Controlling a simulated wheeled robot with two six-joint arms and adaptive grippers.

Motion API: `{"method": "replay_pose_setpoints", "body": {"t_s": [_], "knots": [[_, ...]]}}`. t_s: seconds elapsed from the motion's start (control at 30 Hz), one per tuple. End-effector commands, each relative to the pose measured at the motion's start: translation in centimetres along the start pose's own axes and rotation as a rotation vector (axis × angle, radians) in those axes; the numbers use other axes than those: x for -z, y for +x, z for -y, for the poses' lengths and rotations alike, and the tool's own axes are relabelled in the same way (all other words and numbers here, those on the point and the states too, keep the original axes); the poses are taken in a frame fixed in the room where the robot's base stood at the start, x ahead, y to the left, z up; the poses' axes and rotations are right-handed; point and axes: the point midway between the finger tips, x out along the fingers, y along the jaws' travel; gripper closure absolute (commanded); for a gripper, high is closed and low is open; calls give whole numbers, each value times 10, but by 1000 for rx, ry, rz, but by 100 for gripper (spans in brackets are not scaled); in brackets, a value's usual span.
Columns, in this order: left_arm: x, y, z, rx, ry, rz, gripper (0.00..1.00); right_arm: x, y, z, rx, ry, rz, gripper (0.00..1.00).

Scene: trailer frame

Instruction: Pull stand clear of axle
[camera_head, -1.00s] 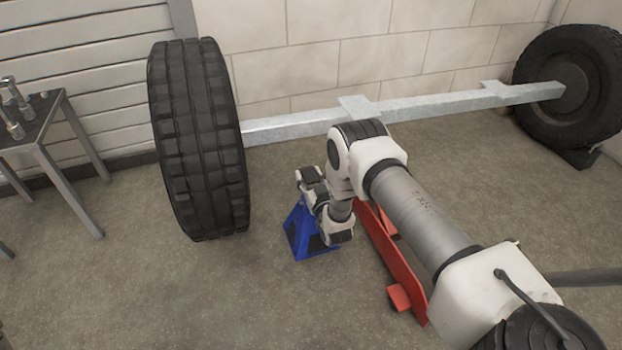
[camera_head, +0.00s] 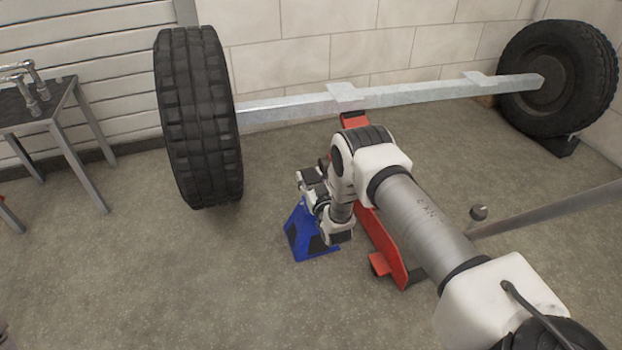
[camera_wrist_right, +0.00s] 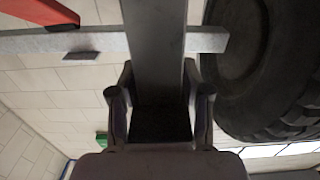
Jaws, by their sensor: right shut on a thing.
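The blue jack stand (camera_head: 302,238) is in the middle of the head view, in front of the grey axle (camera_head: 290,106) and apart from it in the picture. My right gripper (camera_head: 312,190) is at the stand's top. In the right wrist view, the fingers (camera_wrist_right: 158,105) are shut on either side of the stand's dark grey post (camera_wrist_right: 155,45). The axle also shows behind the post in that view (camera_wrist_right: 60,42). I cannot tell whether the stand's base touches the floor. My left gripper is not in view.
A red floor jack (camera_head: 388,243) stands right beside my right arm, its front end near the axle; its long handle (camera_head: 545,212) reaches right. Tyres (camera_head: 200,120) and (camera_head: 560,80) sit at the axle's ends. A metal table (camera_head: 60,100) stands left. The front floor is clear.

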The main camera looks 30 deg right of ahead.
Motion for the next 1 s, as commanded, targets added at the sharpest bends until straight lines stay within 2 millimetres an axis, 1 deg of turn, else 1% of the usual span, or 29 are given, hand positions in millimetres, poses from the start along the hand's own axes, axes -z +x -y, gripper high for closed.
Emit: {"method": "replay_pose_setpoints", "body": {"t_s": [0.3, 0.33, 0.4, 0.77, 0.87, 0.97, 1.0], "knots": [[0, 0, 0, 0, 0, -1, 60, 0, 0, 0, 0, 0, 1, 100], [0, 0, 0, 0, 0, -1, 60, 0, 0, 0, 0, 0, 1, 45], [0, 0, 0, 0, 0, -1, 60, 0, 0, 0, 0, 0, 0, 23], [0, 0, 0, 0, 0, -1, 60, 0, -2, 0, 0, 0, -1, 23], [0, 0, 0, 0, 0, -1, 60, 0, -11, 0, 0, 0, 1, 23], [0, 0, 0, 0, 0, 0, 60, -1, -30, 0, 0, 0, 4, 23], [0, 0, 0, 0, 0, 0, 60, -1, -39, 0, 0, 0, 4, 23]]}}
